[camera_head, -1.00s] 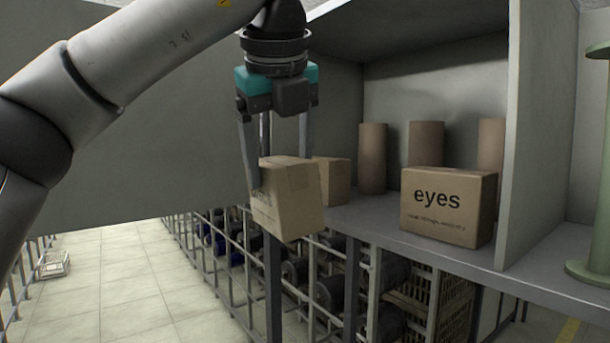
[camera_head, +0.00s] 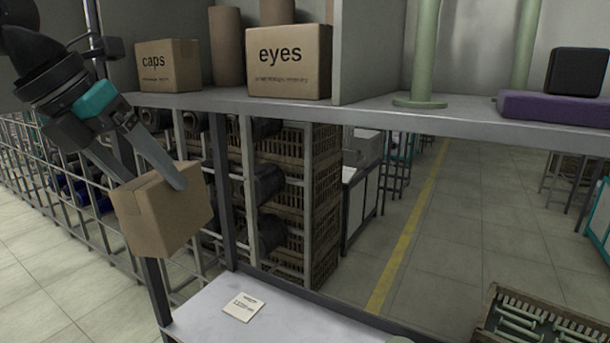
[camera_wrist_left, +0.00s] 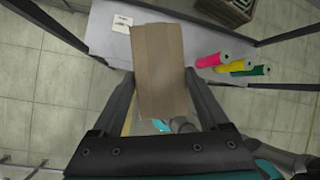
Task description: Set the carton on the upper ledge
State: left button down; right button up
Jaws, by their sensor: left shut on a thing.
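A plain brown carton (camera_head: 165,220) is held in the air at the left of the head view, tilted, below the level of the upper ledge (camera_head: 385,112). My left gripper (camera_head: 150,187) is shut on it, one finger on each side. In the left wrist view the carton (camera_wrist_left: 160,65) fills the space between the fingers of the left gripper (camera_wrist_left: 160,85). The ledge is a grey shelf. Its visible left part holds cartons and its right part is beyond an upright divider (camera_head: 372,60). My right gripper is not in view.
On the ledge stand a "caps" carton (camera_head: 168,67), an "eyes" carton (camera_head: 290,62), brown tubes (camera_head: 227,45), a green post (camera_head: 424,50) and a purple block (camera_head: 555,108). Bare ledge shows around the green post. A lower shelf (camera_head: 205,308) holds a white card (camera_head: 243,307).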

aim_at(168, 248)
pick_arm(q)
jog(key=f+m+g+b, duration=0.1)
jog(key=f+m, duration=0.1)
jog(key=f, duration=0.1)
jog(key=f+m+g+h+b, duration=0.1)
jog(key=f+m, duration=0.2)
jog(key=d+f+m+g+h+b, duration=0.1)
jog(key=f+m+g, duration=0.1)
jog(key=f+m, duration=0.1)
jog(key=shift+s+d+f, duration=0.1)
jog(key=shift+s+f, duration=0.2)
jog(key=shift+f, duration=0.3)
jog(key=s+d+f+m+g+y+b, duration=0.1)
jog(key=s+f+m+g+y+b, duration=0.1)
jog(key=f+m, duration=0.7)
jog(key=s+d+f+m+g+y+b, duration=0.1)
jog(key=s+f+m+y+b, duration=0.3)
jog(key=f, duration=0.7)
jog(key=s+d+f+m+g+y+b, duration=0.1)
jog(key=s+f+m+g+y+b, duration=0.2)
jog(key=f+m+b, duration=0.3)
jog(key=shift+d+f+m+b, duration=0.15)
jog(key=shift+f+m+b, duration=0.25)
jog(key=shift+f+m, duration=2.6)
jog(key=shift+r+m, duration=0.8)
